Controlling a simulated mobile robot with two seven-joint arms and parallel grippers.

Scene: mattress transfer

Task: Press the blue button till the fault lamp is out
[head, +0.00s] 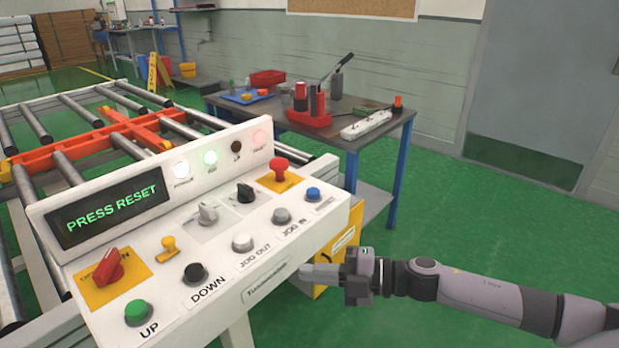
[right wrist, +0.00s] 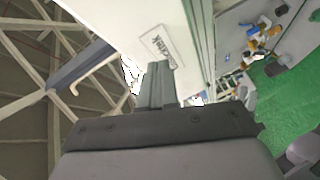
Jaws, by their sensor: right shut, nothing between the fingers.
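The blue button (head: 313,194) sits at the right end of the front row on the white control panel (head: 330,222). A lamp that glows pinkish red (head: 259,136) is the rightmost in the lamp row; its label is too small to read surely. The display (head: 112,205) reads "PRESS RESET" in green. My right gripper (head: 305,272) is shut and empty, in front of the panel's front face, below and apart from the blue button. In the right wrist view its shut fingers (right wrist: 158,82) point toward the panel's name plate (right wrist: 160,45). My left gripper is not in view.
A red mushroom button (head: 279,168) stands close behind the blue one, and a grey button (head: 282,216) is to its left. A workbench (head: 345,140) with tools stands behind; green floor is free at right.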

